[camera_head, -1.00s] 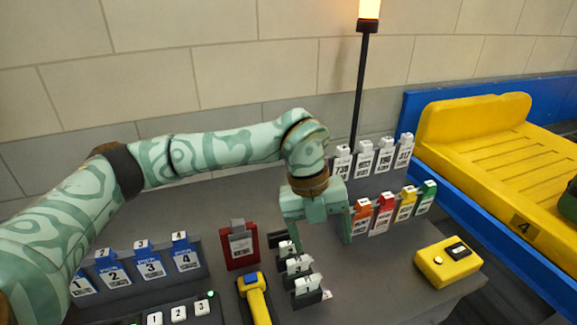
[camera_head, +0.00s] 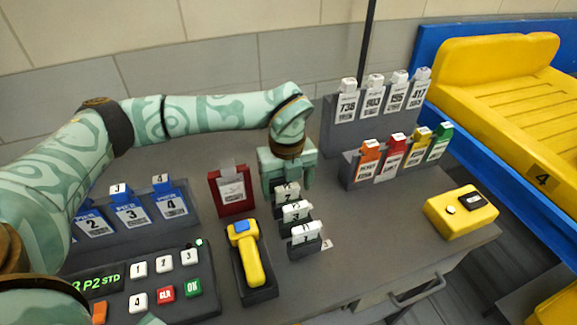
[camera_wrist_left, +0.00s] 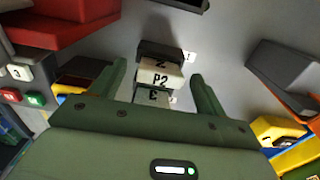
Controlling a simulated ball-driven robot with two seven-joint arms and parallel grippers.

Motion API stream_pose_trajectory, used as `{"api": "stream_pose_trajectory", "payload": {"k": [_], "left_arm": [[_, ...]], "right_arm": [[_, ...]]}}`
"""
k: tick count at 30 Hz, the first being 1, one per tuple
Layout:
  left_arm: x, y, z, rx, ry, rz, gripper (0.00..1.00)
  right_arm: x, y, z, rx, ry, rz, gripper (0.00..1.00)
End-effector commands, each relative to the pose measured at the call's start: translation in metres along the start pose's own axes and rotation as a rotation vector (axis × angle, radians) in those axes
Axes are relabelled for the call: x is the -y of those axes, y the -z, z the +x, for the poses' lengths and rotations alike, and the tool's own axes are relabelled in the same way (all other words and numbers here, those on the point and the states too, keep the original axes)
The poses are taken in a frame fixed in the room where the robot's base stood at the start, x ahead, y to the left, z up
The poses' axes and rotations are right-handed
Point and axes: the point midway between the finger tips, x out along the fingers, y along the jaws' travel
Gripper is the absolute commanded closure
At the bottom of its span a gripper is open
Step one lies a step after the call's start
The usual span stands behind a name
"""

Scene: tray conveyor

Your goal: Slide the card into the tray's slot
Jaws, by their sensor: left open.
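A row of small white-topped cards stands in dark holders in the middle of the table: a rear one (camera_head: 287,190), a middle one (camera_head: 296,211) and a front one (camera_head: 305,234). My left gripper (camera_head: 288,192) is open and points down at the rear card. In the left wrist view the white cards (camera_wrist_left: 160,76) show between its two spread fingers; whether they touch is unclear. The yellow tray (camera_head: 515,100) marked 4 is on the blue conveyor at the right. Its slot cannot be made out. My right gripper is not in view.
A red holder (camera_head: 246,204) stands left of the gripper. Racks of white cards (camera_head: 397,95) and coloured cards (camera_head: 405,155) stand to the right. A yellow scanner-like tool (camera_head: 250,262), keypad (camera_head: 125,285), blue card rack (camera_head: 105,235) and yellow button box (camera_head: 462,212) are nearby.

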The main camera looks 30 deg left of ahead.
Motion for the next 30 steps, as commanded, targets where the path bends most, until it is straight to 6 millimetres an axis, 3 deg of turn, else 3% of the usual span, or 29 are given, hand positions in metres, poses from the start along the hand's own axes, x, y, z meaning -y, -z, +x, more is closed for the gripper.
{"api": "stream_pose_trajectory", "payload": {"k": [1, 6, 16, 17, 21, 30], "left_arm": [[0.000, 0.000, 0.010, -0.002, -0.002, 0.000, 0.25], [0.000, 0.000, 0.025, 0.000, 0.000, 0.000, 0.25], [0.000, 0.000, 0.028, 0.001, 0.001, 0.000, 0.25], [0.000, 0.000, 0.028, 0.001, 0.001, 0.000, 0.31], [0.000, 0.000, 0.028, 0.001, 0.001, 0.000, 0.70], [0.000, 0.000, 0.024, 0.001, 0.002, 0.000, 0.73]], "right_arm": [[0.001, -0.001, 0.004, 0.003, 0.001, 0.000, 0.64], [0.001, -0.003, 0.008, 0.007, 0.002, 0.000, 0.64], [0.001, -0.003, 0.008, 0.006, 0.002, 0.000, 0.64], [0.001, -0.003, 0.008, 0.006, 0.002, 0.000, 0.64], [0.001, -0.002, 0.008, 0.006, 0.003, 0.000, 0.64], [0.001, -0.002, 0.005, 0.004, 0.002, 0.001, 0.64]]}}
